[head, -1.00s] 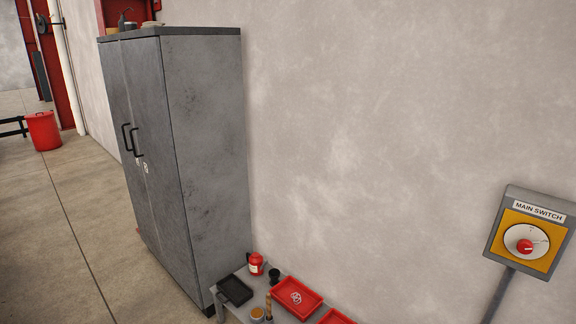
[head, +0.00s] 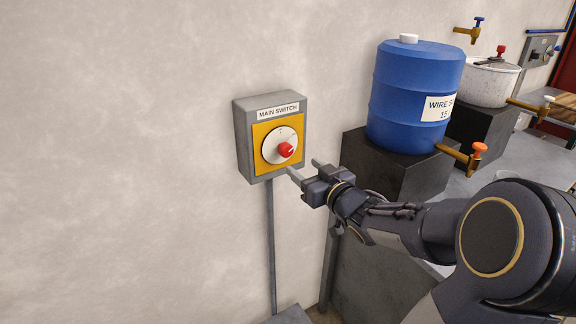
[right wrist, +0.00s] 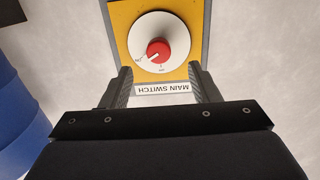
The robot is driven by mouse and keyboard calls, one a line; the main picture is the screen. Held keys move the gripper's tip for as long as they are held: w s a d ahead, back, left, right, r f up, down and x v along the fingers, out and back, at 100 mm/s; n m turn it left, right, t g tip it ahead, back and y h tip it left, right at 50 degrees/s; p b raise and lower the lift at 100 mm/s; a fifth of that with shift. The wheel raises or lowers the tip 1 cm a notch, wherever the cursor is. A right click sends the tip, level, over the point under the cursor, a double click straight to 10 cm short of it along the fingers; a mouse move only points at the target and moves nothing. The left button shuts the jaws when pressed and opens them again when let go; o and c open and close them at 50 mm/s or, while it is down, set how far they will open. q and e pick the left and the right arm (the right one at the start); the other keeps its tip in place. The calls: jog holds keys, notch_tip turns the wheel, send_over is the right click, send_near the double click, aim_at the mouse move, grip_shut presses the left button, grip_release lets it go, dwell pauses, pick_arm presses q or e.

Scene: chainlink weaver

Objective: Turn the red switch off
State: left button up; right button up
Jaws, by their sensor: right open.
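The red switch (head: 286,149) is a round red knob on a white dial (head: 271,144). The dial sits on a yellow plate in a grey wall box labelled MAIN SWITCH (head: 242,140). In the right wrist view the red knob (right wrist: 158,50) appears upside down, between and beyond the fingers, with its white mark pointing to the lower left. My right gripper (head: 305,168) is open and empty. Its fingers are just below and right of the knob in the head view, apart from it. My left gripper is not in view.
A blue drum (head: 410,100) with an orange-handled tap (head: 478,152) stands on a dark block (head: 385,175) right of the box. A white pot (head: 488,82) is behind it. A grey pipe (head: 270,240) runs down from the box. The wall left of the box is clear.

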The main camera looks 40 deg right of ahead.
aim_at(288, 153)
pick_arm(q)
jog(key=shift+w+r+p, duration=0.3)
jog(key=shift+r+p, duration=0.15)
pick_arm(e)
jog(key=w, duration=0.2)
jog(key=w+d, duration=0.1)
jog(key=w, duration=0.4)
jog(key=shift+w+d, duration=0.15)
jog(key=shift+w, duration=0.15)
